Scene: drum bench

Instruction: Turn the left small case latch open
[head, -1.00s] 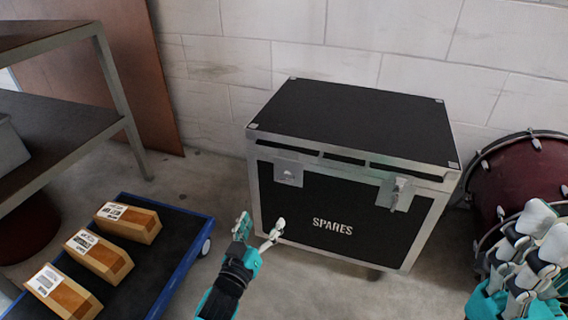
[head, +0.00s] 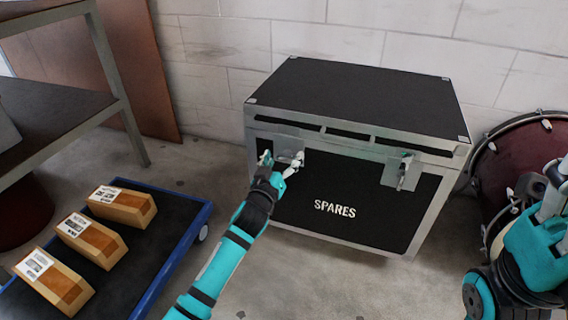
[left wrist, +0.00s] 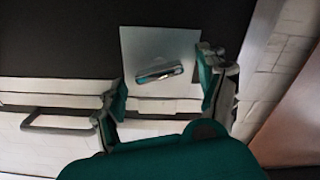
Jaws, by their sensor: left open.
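The black case (head: 300,215) marked SPARES has silver edges and stands shut against the wall. Its left latch shows in the head view as a silver plate (head: 289,134) on the upper front, partly hidden by my left gripper (head: 281,163). In the left wrist view the latch plate (left wrist: 150,48) carries a small slanted turn handle (left wrist: 159,74). The open fingers of my left gripper (left wrist: 163,88) are to either side of the handle, apart from it; contact with the plate cannot be told. My right arm (head: 535,245) is at the right edge, its jaws unclear.
A right latch (head: 404,172) sits on the same case front. A blue-edged dolly (head: 170,240) with wooden blocks (head: 122,206) stands at left, below a metal shelf (head: 60,115). A dark red drum (head: 505,155) stands right of the case.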

